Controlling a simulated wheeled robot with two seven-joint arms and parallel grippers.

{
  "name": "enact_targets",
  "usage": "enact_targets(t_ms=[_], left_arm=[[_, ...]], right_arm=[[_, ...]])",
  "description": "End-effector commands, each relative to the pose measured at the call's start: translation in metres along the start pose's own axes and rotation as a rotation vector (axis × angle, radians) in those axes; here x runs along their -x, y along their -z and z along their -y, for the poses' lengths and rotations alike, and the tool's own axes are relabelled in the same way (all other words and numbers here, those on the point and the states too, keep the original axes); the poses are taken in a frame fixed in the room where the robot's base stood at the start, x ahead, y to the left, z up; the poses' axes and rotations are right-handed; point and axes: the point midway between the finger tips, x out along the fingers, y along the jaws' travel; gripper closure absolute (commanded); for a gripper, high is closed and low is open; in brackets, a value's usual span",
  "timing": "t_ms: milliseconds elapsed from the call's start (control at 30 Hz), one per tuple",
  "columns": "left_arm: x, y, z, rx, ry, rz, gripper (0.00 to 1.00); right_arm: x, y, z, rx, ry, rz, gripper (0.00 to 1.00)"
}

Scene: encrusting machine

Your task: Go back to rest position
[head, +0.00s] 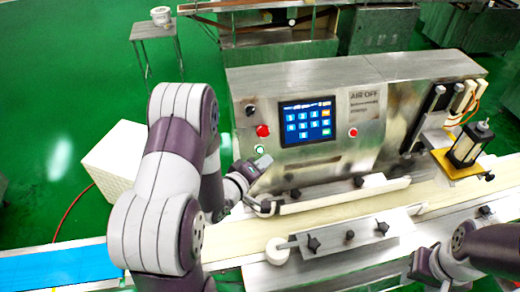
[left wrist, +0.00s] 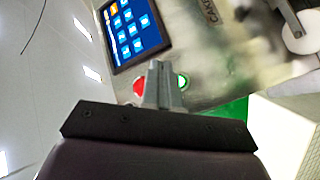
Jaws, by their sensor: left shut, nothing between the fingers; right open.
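My left gripper (head: 262,163) is in front of the encrusting machine (head: 365,130), just below the green-lit button (head: 260,149). In the left wrist view its fingers (left wrist: 162,82) are shut together with nothing between them. A red button (left wrist: 140,87) and the green-lit button (left wrist: 183,81) show on either side of the fingertips. I cannot tell whether the fingertips touch the panel. My right gripper (head: 422,268) is low at the right, by the front edge of the conveyor, and is open; its fingertips are hard to make out.
The touchscreen (head: 307,121) is lit, with another red button (head: 353,132) to its right. The conveyor belt (head: 330,215) with guide rails runs below my left gripper. A blue belt (head: 60,268) lies at the lower left. A white box (head: 115,160) stands behind my left arm.

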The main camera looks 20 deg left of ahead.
Motion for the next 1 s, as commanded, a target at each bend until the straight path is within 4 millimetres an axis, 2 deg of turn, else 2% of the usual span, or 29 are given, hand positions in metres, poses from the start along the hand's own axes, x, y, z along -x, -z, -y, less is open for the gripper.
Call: enact_targets(t_ms=[467, 567, 600, 700, 767, 867, 1000], left_arm=[[0.0, 0.0, 0.0, -0.018, 0.001, 0.001, 1.0], [0.002, -0.008, 0.026, -0.139, 0.123, 0.046, 1.0], [0.009, -0.015, 0.047, -0.207, 0.226, 0.088, 1.0], [0.036, -0.021, 0.091, -0.41, 0.514, 0.239, 1.0], [0.057, -0.026, 0.105, -0.526, 0.662, 0.369, 1.0], [0.098, -0.04, 0.107, -0.673, 0.838, 0.618, 1.0], [0.15, -0.069, 0.078, -0.781, 0.916, 0.935, 1.0]], right_arm=[[0.0, 0.0, 0.0, 0.0, 0.0, 0.0, 0.57], [0.0, 0.0, 0.0, 0.0, 0.0, 0.0, 0.57], [0.0, 0.0, 0.0, 0.0, 0.0, 0.0, 0.57], [-0.002, 0.0, 0.0, 0.0, 0.0, 0.0, 0.57], [-0.006, -0.001, 0.0, 0.0, 0.0, 0.0, 0.57], [-0.015, -0.002, 0.0, 0.0, 0.0, 0.0, 0.57], [-0.029, -0.004, 0.0, 0.0, 0.0, 0.0, 0.57]])
